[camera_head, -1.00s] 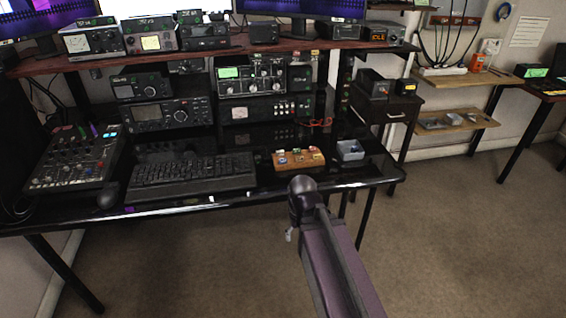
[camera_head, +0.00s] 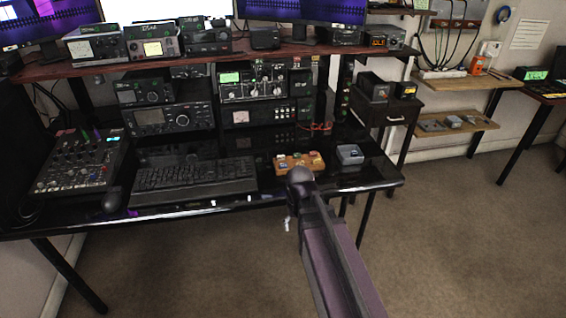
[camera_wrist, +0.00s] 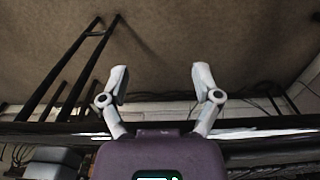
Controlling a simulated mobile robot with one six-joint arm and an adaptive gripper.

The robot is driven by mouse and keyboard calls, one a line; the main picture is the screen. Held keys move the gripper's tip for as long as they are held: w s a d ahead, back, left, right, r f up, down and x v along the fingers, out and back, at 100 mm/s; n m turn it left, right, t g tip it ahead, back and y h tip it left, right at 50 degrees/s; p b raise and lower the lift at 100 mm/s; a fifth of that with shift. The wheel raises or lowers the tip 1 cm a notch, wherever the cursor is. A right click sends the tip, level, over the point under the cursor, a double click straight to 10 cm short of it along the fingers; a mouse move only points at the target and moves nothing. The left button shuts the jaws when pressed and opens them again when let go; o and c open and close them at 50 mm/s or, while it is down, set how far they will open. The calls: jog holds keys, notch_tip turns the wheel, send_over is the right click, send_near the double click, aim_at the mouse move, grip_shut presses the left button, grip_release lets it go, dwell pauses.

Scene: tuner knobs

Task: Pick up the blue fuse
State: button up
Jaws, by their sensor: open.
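My gripper (camera_wrist: 161,72) is open, with its two pale fingers spread and nothing between them in the wrist view. In the head view my gripper (camera_head: 287,224) is a small pale shape in front of the desk's front edge, mostly hidden by my arm. A wooden block (camera_head: 310,163) with several small coloured pieces sits near the front right of the desk. One bluish piece (camera_head: 283,163) shows at its left end, but it is too small to identify surely as the blue fuse. A grey box (camera_head: 350,154) stands right of the block and also shows in the wrist view (camera_wrist: 55,157).
The black desk (camera_head: 215,206) carries a keyboard (camera_head: 195,180), a mouse (camera_head: 112,202) and a mixer (camera_head: 78,165) to the left. Radios (camera_head: 265,83) stand behind. Black desk legs are near my gripper. Open carpet lies in front and to the right.

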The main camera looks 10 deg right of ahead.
notch_tip(320, 180, up, 20)
jog(key=p, duration=1.9)
send_over(284, 164)
jog(key=shift+w, duration=0.1)
jog(key=shift+f, duration=0.1)
notch_tip(284, 164, down, 8)
jog(key=b, duration=0.8)
jog(key=shift+f+b, duration=0.2)
jog(key=shift+b, duration=0.2)
jog(key=shift+f, duration=0.15)
jog(key=shift+w+a+f+b, duration=0.1)
jog(key=shift+f+b, duration=1.15)
jog(key=shift+b, duration=0.05)
jog(key=shift+w+f+b, duration=0.1)
jog(key=shift+f+b, duration=1.1)
jog(key=shift+b, duration=0.1)
jog(key=c, duration=0.8)
